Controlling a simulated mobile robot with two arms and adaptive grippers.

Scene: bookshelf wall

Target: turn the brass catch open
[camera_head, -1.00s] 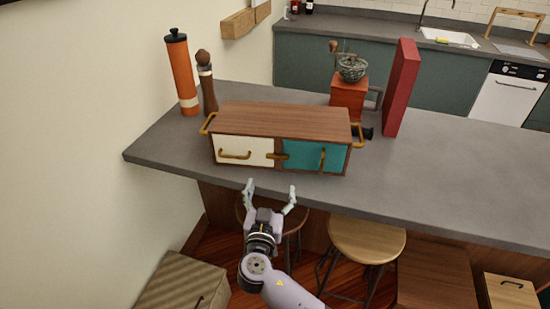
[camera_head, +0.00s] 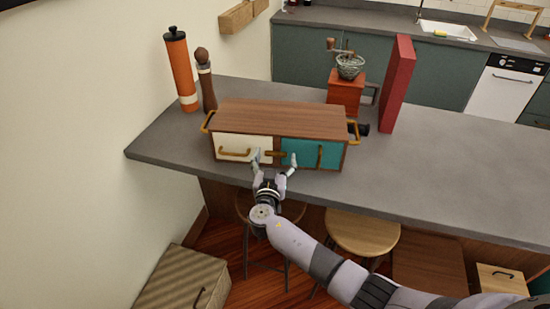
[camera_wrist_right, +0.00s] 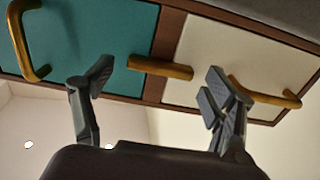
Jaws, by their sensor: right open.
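The brass catch (camera_head: 276,154) is a short bar lying level across the wooden strip between the cabinet's cream door (camera_head: 236,147) and teal door (camera_head: 306,153). My right gripper (camera_head: 274,160) is open in front of the cabinet. Its fingers stand apart on either side of the catch, and I see no contact. In the right wrist view the picture is turned over, with the teal door at left. There the catch (camera_wrist_right: 160,68) shows between the open fingertips (camera_wrist_right: 157,82). My left gripper is not in view.
The wooden cabinet (camera_head: 280,119) stands on a grey counter (camera_head: 430,185). It has brass side handles and a brass handle on each door. An orange canister (camera_head: 181,72) and a pepper mill (camera_head: 206,82) stand behind left, a coffee grinder (camera_head: 346,92) and red book (camera_head: 397,85) behind right.

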